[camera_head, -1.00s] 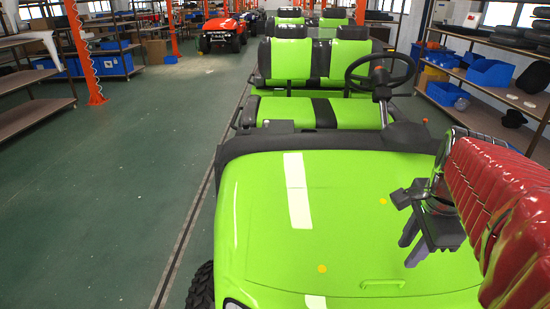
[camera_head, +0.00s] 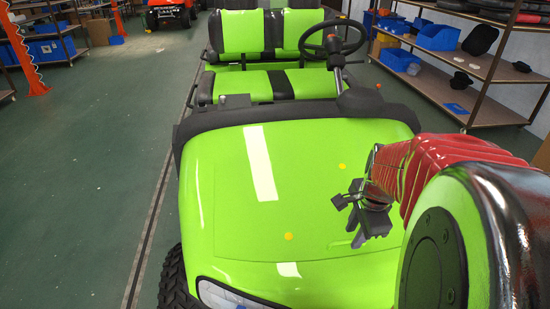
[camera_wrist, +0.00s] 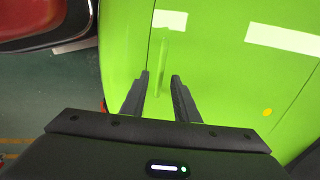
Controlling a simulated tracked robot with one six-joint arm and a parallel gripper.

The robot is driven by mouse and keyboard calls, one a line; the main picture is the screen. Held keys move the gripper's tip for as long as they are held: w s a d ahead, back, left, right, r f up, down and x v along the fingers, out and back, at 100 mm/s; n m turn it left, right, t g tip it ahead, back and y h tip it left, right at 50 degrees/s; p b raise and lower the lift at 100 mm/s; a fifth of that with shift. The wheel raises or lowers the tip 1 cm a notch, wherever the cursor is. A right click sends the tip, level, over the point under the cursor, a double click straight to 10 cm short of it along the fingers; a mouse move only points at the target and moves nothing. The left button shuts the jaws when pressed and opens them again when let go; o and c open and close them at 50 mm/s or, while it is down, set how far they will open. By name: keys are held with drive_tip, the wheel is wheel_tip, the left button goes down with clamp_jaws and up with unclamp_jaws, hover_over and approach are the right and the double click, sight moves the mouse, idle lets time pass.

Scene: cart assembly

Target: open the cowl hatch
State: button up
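The green cowl hatch (camera_head: 225,185) is the smooth front hood of the cart and lies closed in the head view. It also fills much of the wrist view (camera_wrist: 220,70). A thin green handle (camera_wrist: 162,52) stands on it in the wrist view, just beyond my fingertips and in line with the gap between them. My gripper (camera_head: 364,238) is over the right front part of the hatch in the head view. Its two dark fingers are apart and empty in the wrist view (camera_wrist: 160,76). Contact with the handle does not show.
The steering wheel (camera_head: 334,37) and green seats (camera_head: 243,88) are behind the cowl. Shelves with blue bins (camera_head: 438,37) stand at the right. Open green floor (camera_head: 90,170) lies left of the cart.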

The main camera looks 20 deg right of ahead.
drive_tip(key=shift+w+f, duration=0.15)
drive_tip(key=shift+f, duration=0.65)
clamp_jaws()
